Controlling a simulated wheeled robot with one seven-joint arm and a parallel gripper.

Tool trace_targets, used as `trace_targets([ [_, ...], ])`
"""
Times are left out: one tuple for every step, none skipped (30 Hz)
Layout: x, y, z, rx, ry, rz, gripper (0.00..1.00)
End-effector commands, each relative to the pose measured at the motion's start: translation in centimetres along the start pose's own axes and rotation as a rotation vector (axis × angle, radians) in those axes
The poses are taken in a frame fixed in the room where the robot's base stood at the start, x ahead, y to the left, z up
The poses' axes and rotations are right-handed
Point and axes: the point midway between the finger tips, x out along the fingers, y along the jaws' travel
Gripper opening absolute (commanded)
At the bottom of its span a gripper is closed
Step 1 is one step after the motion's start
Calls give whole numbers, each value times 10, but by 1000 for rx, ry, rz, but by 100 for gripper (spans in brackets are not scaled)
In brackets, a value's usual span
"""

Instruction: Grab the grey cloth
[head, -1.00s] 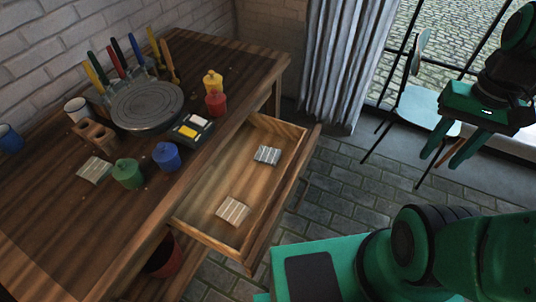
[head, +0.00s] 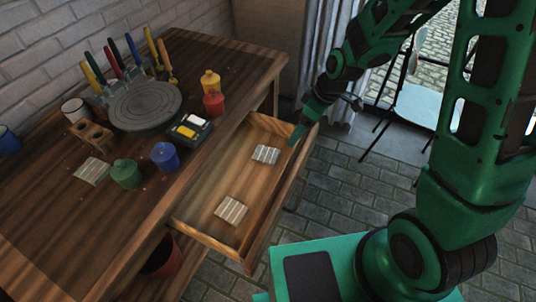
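A folded, striped grey cloth (head: 265,154) lies in the far part of the open drawer (head: 203,235). A second folded, striped cloth (head: 231,211), more beige, lies in the near part of the drawer. A third folded cloth (head: 92,171), pale greenish-beige, lies on the tabletop at the left. My gripper (head: 296,136) is over the drawer's far right corner, just right of the grey cloth and apart from it. One green finger shows clearly, pointing down. The other finger is not clear, so I cannot tell the opening. No cloth shows in the gripper.
The wooden table (head: 50,235) carries a grey turntable (head: 145,105), brushes in a holder, a green pot (head: 126,173), a blue pot (head: 165,156), red and yellow containers and a paint box (head: 190,130). A curtain and a chair (head: 420,105) stand behind my arm.

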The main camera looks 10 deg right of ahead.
Motion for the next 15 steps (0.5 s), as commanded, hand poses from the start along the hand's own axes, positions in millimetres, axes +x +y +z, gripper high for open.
trace_targets([
  [15,-7,-9,-46,15,-18,77],
  [22,-10,-15,-70,25,-23,77],
  [30,-14,-21,-98,39,-31,77],
  [34,-16,-25,-115,48,-34,77],
  [38,-19,-28,-130,54,-38,77],
  [43,-21,-31,-145,62,-41,77],
  [45,-23,-34,-155,67,-44,77],
  [48,-24,-35,-162,71,-46,77],
  [52,-25,-36,-168,74,-48,77],
  [55,-26,-37,-170,75,-48,77],
  [58,-26,-38,-171,76,-49,77],
  [63,-26,-38,-171,75,-50,77],
  [67,-26,-38,-171,75,-49,77],
  [71,-26,-38,-170,75,-49,77],
  [76,-26,-38,-170,74,-49,77],
])
